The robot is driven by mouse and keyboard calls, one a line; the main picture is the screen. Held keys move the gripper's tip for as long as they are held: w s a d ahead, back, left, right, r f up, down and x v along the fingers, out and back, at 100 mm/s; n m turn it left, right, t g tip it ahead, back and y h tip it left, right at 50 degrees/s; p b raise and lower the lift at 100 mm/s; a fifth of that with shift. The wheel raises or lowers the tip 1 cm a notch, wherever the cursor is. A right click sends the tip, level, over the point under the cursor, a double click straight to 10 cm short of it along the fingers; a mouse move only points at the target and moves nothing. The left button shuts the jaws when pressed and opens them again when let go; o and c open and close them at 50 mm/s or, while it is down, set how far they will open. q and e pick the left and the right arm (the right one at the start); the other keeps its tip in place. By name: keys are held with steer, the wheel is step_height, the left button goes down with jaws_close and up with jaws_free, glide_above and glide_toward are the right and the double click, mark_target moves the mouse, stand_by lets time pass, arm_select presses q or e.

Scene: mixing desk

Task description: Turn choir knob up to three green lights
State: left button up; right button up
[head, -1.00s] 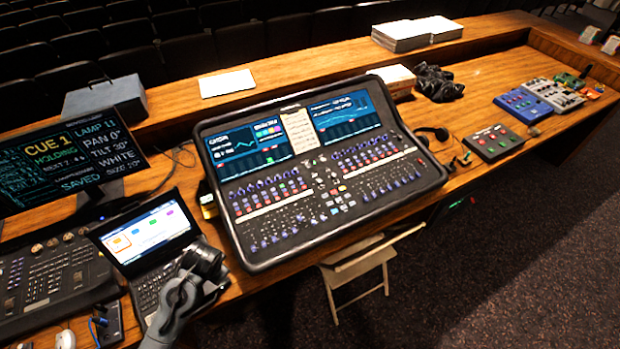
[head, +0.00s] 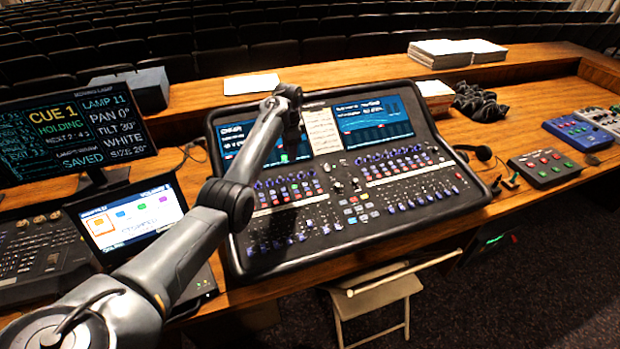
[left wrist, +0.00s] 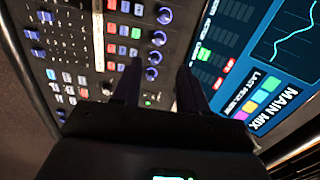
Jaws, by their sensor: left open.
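The mixing console (head: 350,225) stands on the wooden desk, with rows of blue-purple knobs, buttons and faders below two screens. My left arm reaches over its upper left part. My left gripper (head: 291,143) points down in front of the left screen (head: 237,136), above the upper knob rows. In the left wrist view the gripper (left wrist: 157,88) is open and empty, its dark fingers apart. A column of knobs (left wrist: 154,57) runs just beyond the fingertips, beside a lit green button (left wrist: 136,33). I cannot read which knob is the choir knob, nor a row of three green lights. My right gripper is not in view.
A laptop (head: 130,220) and a monitor (head: 70,140) stand to the left. A headset (head: 483,153) and a box with coloured buttons (head: 545,168) lie to the right. A folding chair (head: 375,295) stands in front of the desk.

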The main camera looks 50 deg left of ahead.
mark_target(291, 175)
arm_select(q)
steer(key=f, duration=0.3)
steer(key=f+b, duration=0.1)
steer(key=f, duration=0.2)
steer(key=f+b, duration=0.1)
steer(key=f, duration=0.2)
steer(key=shift+w+a+f, duration=0.1)
steer(key=shift+a, duration=0.15)
steer(key=shift+a+f, duration=0.1)
steer(key=shift+f, duration=0.55)
jaws_close()
